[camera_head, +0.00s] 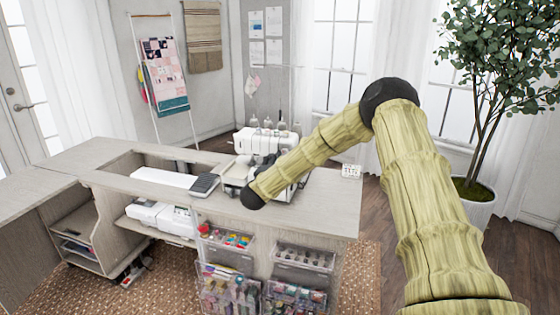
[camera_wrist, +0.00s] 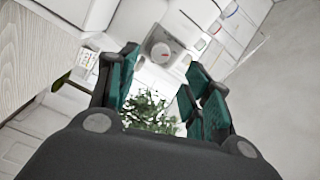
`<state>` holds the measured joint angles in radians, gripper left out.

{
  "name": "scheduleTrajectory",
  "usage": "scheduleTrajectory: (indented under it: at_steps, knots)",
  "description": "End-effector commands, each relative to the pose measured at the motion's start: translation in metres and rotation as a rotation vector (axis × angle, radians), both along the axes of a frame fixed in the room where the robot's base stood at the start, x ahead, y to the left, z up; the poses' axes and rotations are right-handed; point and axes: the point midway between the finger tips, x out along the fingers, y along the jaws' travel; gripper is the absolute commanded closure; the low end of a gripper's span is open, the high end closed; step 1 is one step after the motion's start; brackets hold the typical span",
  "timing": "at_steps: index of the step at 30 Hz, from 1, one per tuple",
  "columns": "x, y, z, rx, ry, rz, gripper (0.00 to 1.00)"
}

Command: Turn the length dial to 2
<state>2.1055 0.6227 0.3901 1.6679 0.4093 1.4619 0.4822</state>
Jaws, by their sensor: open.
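In the wrist view, a round pale grey dial (camera_wrist: 161,51) sits on the white sewing machine (camera_wrist: 190,22). Its markings are too small to read. My gripper (camera_wrist: 163,66) has two dark teal fingers spread apart, one on each side of the dial's place in the picture. Whether they touch the dial I cannot tell. In the head view the white machine (camera_head: 256,141), with several thread spools on top, stands on the wooden cabinet. My arm covers part of the machine there, and my gripper and the dial are not clearly visible.
The cabinet top (camera_head: 318,205) has bare room to the right of the machine. A small white card (camera_head: 351,171) stands near its right edge. A dark pad (camera_head: 205,185) lies left of the machine, beside a recessed opening (camera_head: 125,163). A potted plant (camera_head: 478,190) stands at right.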

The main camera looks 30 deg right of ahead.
Motion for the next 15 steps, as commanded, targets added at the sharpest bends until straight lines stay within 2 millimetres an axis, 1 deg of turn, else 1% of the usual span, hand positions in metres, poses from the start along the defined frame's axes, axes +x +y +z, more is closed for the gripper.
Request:
scheduleTrajectory:
  at_steps: [1, 6, 10, 15]
  knots:
    - [-0.005, 0.007, 0.000, 0.000, 0.001, 0.003, 0.51]
    - [-0.018, 0.022, -0.001, 0.001, 0.002, 0.002, 0.51]
    - [-0.023, 0.027, -0.001, 0.001, 0.001, 0.001, 0.51]
    - [-0.024, 0.029, -0.001, 0.001, 0.001, 0.001, 0.51]
